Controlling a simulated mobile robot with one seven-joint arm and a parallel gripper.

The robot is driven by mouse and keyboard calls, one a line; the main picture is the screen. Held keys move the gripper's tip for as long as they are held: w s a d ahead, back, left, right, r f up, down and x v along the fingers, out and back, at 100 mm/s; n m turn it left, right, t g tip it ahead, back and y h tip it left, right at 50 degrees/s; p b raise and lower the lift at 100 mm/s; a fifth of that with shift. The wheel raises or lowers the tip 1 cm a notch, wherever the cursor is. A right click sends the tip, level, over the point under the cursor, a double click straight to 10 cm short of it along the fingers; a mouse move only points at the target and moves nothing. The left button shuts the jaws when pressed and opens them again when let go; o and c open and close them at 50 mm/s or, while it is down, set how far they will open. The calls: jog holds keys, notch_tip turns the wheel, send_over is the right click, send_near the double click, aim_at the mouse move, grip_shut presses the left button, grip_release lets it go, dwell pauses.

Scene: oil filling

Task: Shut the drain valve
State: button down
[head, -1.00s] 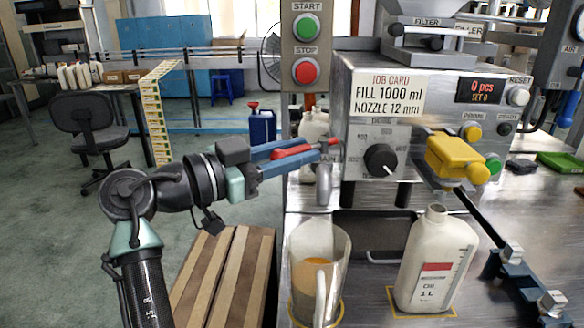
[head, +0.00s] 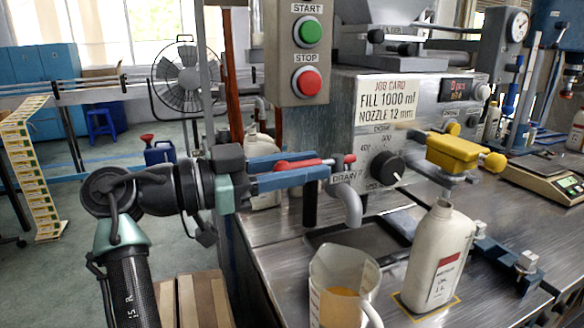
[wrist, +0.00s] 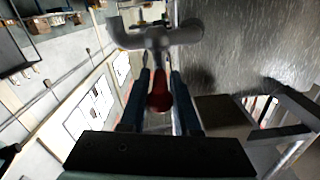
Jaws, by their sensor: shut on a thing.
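The drain valve has a grey curved spout (head: 350,205) below the machine front, beside the DRAIN label. Its red lever (head: 298,164) points left, away from the spout. My gripper (head: 322,172) reaches in from the left and is shut on the red lever, with the blue fingers along both sides. In the wrist view the rounded red lever end (wrist: 159,98) lies between the fingers, and the grey valve pipe (wrist: 155,36) crosses beyond the fingertips. No liquid stream is visible at the spout.
A clear jug (head: 340,285) with amber liquid stands below the spout. A white bottle (head: 438,258) stands right of it, under the yellow nozzle block (head: 460,153). The START/STOP box (head: 302,50) hangs above my gripper. A wooden slatted platform (head: 190,300) is at the front left.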

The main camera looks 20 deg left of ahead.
jog(key=shift+g, duration=0.3)
jog(key=c, duration=0.8)
grip_release()
jog(key=shift+w, duration=0.15)
jog(key=v, duration=1.3)
jog(key=shift+f, duration=0.2)
